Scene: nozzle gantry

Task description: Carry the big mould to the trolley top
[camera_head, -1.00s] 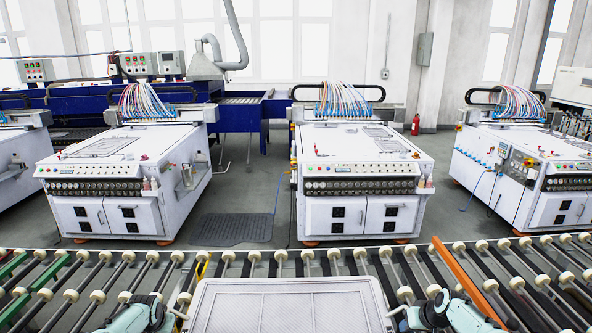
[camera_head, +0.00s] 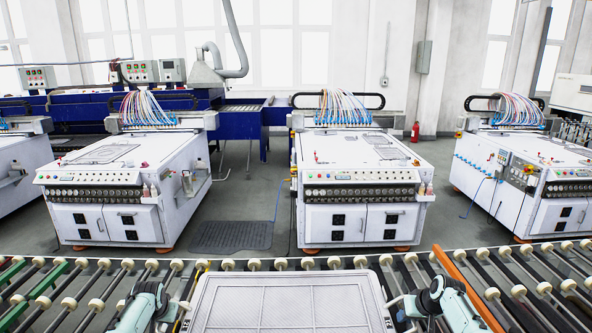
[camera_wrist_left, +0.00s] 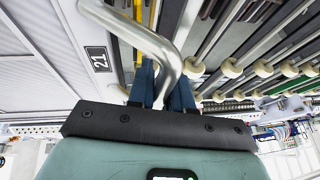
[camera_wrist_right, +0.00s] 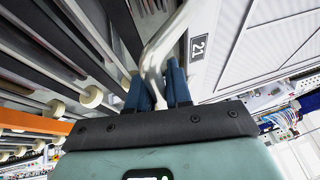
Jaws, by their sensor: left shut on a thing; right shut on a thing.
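The big mould (camera_head: 290,299) is a pale grey, framed rectangular panel at the bottom centre of the head view, its near part cut off by the picture edge. A bent metal handle stands out on each side. My left gripper (camera_wrist_left: 157,85) is shut on the left handle (camera_wrist_left: 150,40), beside a "21" label on the mould (camera_wrist_left: 75,70). My right gripper (camera_wrist_right: 170,85) is shut on the right handle (camera_wrist_right: 155,50), beside another "21" label on the mould (camera_wrist_right: 235,50). The mould's underside is hidden. I cannot make out a trolley in these views.
A roller conveyor (camera_head: 75,295) with pale wheels runs across the front, with an orange rail (camera_head: 455,278) at right. Beyond it stand several white machines (camera_head: 360,190) with cable bundles. A dark mat (camera_head: 231,236) lies on the open floor between two of them.

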